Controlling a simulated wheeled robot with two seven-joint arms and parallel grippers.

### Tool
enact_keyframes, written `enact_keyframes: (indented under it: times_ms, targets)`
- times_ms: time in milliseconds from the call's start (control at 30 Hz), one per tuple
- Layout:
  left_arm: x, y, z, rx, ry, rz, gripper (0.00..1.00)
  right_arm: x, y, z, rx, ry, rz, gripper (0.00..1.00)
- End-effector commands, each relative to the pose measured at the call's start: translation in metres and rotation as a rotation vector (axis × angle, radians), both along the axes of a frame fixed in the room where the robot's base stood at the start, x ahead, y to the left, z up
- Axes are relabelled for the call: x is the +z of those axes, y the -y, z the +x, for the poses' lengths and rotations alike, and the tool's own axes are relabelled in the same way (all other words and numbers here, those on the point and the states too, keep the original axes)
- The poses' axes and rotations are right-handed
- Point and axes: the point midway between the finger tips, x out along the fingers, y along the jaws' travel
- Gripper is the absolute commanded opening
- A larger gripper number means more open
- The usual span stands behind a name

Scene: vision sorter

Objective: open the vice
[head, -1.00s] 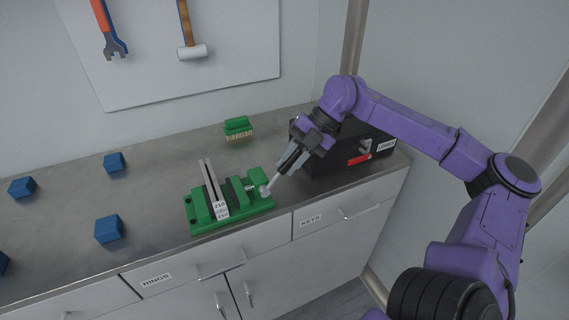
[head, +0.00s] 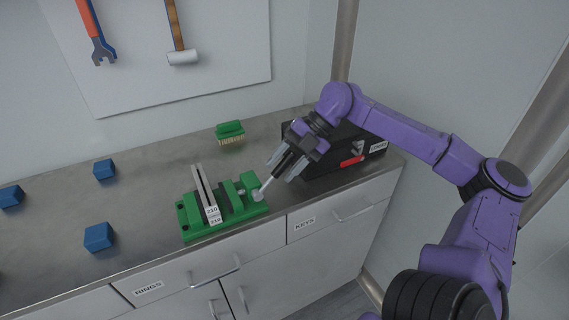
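The green vice (head: 190,228) stands near the counter's front edge. My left gripper is not in view.
A black box (head: 335,172) with a red part stands right behind my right gripper. A green brush (head: 230,133) lies behind the vice. Several blue blocks (head: 99,237) lie to the left. Bare counter (head: 145,190) lies between them and the vice.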

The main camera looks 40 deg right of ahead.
Motion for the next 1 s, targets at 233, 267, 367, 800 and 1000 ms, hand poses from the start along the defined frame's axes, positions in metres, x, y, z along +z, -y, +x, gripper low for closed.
enact_keyframes:
  times_ms: [233, 267, 367, 800, 1000]
  targets:
    - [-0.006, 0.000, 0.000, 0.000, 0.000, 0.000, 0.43, 0.019, 0.020, -0.005, -0.003, 0.004, 0.001, 0.48]
    - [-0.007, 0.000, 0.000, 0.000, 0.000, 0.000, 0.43, 0.025, 0.026, -0.006, -0.003, 0.005, 0.000, 0.48]
    - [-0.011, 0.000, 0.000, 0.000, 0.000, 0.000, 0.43, 0.042, 0.043, -0.011, -0.003, 0.004, 0.001, 0.48]
    - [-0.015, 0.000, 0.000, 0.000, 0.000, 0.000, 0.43, 0.074, 0.073, -0.020, 0.001, 0.000, 0.001, 0.48]
    - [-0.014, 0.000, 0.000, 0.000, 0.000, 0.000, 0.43, 0.074, 0.073, -0.020, 0.001, 0.000, 0.001, 0.48]
